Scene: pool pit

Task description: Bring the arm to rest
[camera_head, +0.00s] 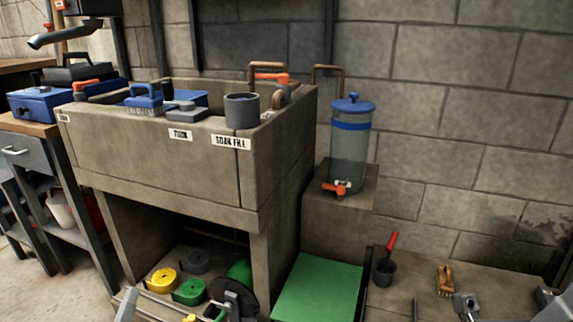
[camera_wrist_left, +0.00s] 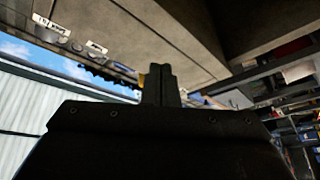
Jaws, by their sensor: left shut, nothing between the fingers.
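My left gripper shows in the left wrist view (camera_wrist_left: 162,72). Its two dark fingers are pressed together with nothing between them. They point toward the concrete wash stand, clear of its labelled front as far as I can tell. In the head view, pale metal parts at the bottom left edge are cut off, and I cannot make out the fingertips there. My right gripper is not clearly in view.
The concrete wash stand (camera_head: 150,155) holds brushes and a grey cup (camera_head: 241,110). A blue-lidded dispenser (camera_head: 349,150) stands on a block beside it. A green panel (camera_head: 318,287), coiled hoses (camera_head: 188,291) and a brush (camera_head: 445,281) lie low down.

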